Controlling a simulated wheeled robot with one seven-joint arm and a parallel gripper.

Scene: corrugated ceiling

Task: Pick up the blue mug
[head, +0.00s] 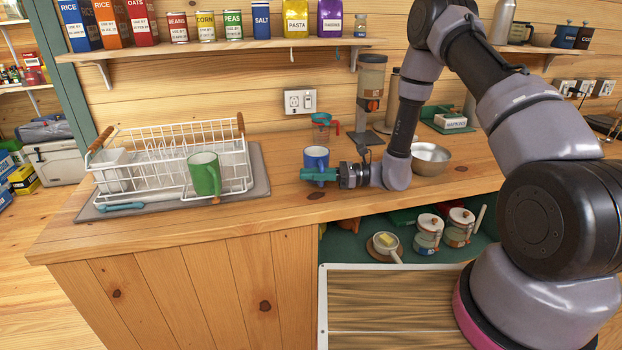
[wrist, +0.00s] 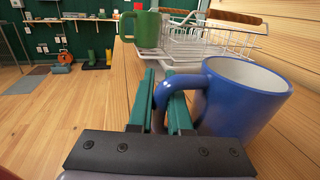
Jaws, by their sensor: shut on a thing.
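The blue mug (head: 316,157) stands upright on the wooden counter in the head view. It also shows large at the right of the wrist view (wrist: 240,105), with its handle (wrist: 176,88) toward the left. My gripper (head: 308,174) is at the mug's near side, low over the counter. In the wrist view, the green fingers of my gripper (wrist: 166,100) lie on either side of the handle, and the jaws are shut on it. The mug's base is partly hidden behind the fingers, so I cannot tell whether it touches the counter.
A green mug (head: 204,174) stands at the white dish rack (head: 150,172) on the left. A metal bowl (head: 431,158) is to the right. The counter's front edge (head: 290,222) is close.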

